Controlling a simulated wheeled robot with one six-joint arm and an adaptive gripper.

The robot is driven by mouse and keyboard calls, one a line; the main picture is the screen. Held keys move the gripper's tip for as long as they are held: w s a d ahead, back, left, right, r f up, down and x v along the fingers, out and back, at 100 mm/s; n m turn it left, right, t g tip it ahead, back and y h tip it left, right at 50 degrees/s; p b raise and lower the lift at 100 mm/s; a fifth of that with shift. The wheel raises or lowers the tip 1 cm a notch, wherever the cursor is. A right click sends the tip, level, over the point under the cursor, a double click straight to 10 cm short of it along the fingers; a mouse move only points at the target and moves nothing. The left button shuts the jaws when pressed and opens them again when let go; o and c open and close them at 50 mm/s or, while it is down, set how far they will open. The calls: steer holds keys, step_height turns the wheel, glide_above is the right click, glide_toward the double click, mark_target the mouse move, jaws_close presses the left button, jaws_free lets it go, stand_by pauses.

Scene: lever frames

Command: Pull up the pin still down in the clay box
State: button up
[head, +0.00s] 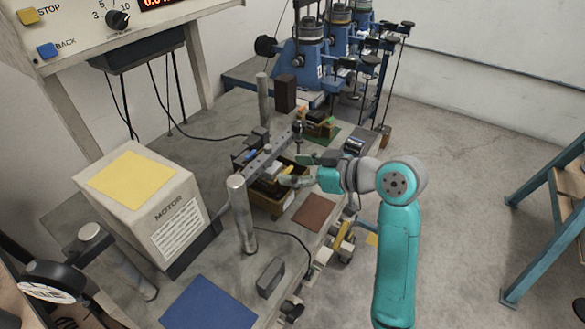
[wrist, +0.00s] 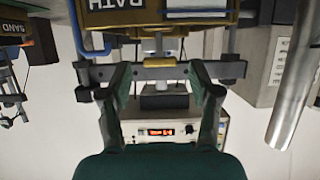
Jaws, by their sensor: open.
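My gripper (head: 294,170) is open and reaches in from the right over an ochre box (head: 268,205) on the bench in the head view. In the wrist view my gripper (wrist: 160,78) shows its two fingers spread, with nothing clearly held between them. A dark bar (wrist: 130,71) with a yellow middle piece crosses in front of the fingertips. Beyond it is an ochre box (wrist: 212,40), its label upside down and reading BATH. No label reading clay is legible in either view. I cannot tell which pin is down; the pins are small and partly hidden by my gripper.
A second small box (head: 322,128) stands farther back on a green mat. A metal post (head: 241,212) stands near the ochre box. The motor housing (head: 150,200) is at left, blue machines (head: 305,65) behind. A brown mat (head: 313,212) lies to the right of the box.

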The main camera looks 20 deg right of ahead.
steer(key=v, duration=1)
steer(key=shift+s+d+r, duration=0.15)
steer(key=shift+s+r, duration=0.05)
steer(key=shift+s, duration=0.1)
stand_by(0.4)
